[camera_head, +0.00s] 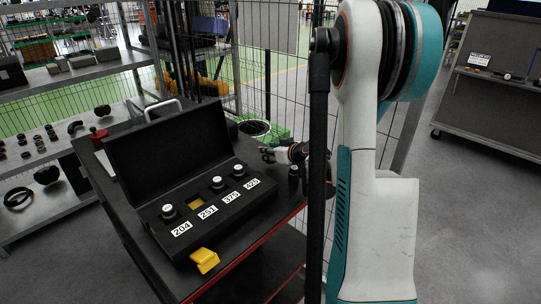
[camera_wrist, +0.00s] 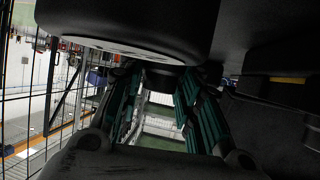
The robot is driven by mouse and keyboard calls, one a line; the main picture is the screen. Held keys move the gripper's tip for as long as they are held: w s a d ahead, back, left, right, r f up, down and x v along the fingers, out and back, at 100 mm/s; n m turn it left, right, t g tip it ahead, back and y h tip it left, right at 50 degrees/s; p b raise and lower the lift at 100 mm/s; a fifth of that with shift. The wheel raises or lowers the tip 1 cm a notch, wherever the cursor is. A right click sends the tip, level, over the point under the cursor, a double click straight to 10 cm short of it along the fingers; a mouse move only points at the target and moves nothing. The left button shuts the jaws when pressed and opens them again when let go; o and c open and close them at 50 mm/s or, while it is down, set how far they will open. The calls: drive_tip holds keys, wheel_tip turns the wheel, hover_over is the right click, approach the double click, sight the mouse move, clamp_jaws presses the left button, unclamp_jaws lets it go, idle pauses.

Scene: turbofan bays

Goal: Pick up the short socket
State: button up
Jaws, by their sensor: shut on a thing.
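My gripper (camera_wrist: 163,92) has teal-sided fingers closed on a dark round piece, taken to be the short socket (camera_wrist: 160,76). A wide black rounded body (camera_wrist: 125,22) with a pale band on its underside fills the top of the wrist view, right above the fingertips; I cannot tell whether it is the same piece. In the head view my gripper is over the cart's right end, partly hidden by my arm. A small dark cylinder (camera_head: 293,173) shows there; whether it touches the cart is unclear.
An open black case (camera_head: 228,213) lies on the cart (camera_head: 110,206), with sockets at labels 204, 375 and 425. The 251 place shows bare yellow. A yellow piece (camera_head: 205,260) sits at the case's front edge. Wire fencing (camera_head: 283,60) stands behind. A shelf (camera_head: 30,165) with loose parts is at left.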

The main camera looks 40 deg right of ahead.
wheel_tip(320, 180, up, 18)
drive_tip(key=p, duration=0.5)
drive_tip(key=shift+p, duration=0.3)
